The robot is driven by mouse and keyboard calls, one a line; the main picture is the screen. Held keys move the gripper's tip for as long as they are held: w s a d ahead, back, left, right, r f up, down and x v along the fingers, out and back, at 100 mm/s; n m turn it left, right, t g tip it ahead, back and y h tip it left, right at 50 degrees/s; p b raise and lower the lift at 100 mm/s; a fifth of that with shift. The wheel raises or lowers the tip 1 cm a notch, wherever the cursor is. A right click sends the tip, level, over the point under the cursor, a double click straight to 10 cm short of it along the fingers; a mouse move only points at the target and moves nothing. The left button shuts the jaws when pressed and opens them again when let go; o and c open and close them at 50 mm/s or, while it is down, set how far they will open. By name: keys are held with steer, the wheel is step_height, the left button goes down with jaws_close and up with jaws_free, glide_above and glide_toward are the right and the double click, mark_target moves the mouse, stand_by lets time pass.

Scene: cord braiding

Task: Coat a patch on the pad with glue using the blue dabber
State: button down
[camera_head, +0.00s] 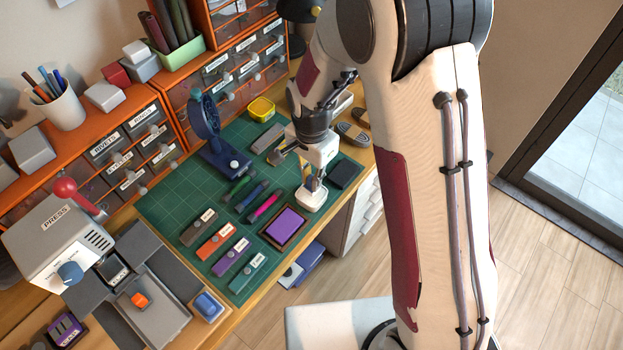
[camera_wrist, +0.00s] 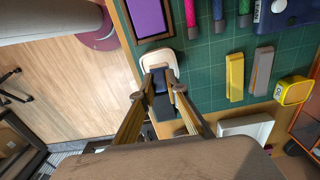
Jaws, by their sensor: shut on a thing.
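My gripper (camera_head: 312,176) is shut on the blue dabber (camera_wrist: 160,84), of which only a dark blue part shows between the fingers. In the wrist view my gripper (camera_wrist: 160,80) points at a small white dish (camera_wrist: 151,58), with the dabber over or at its near part. I cannot tell whether they touch. The white dish (camera_head: 312,203) also shows below my gripper in the head view. The purple pad (camera_head: 287,223) lies in a brown frame beside the dish, and shows at the top of the wrist view (camera_wrist: 150,18). No glue can be made out on it.
A black box (camera_head: 345,174) lies beside the dish on the green mat (camera_head: 165,200). Several pens, including a magenta one (camera_head: 264,207), and labelled bars (camera_head: 215,241) lie left of the pad. A blue stand (camera_head: 222,155) and a yellow tub (camera_head: 261,109) stand farther back.

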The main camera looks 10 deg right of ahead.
mark_target(311, 177)
steer(key=shift+r, duration=2.45)
steer(key=shift+n, duration=0.3)
steer(key=n, duration=0.3)
steer(key=shift+f, duration=0.1)
steer(key=n, duration=0.1)
steer(key=d+n, duration=0.1)
steer(key=shift+n, duration=0.3)
steer(key=d+n, duration=0.3)
steer(key=d, duration=0.8)
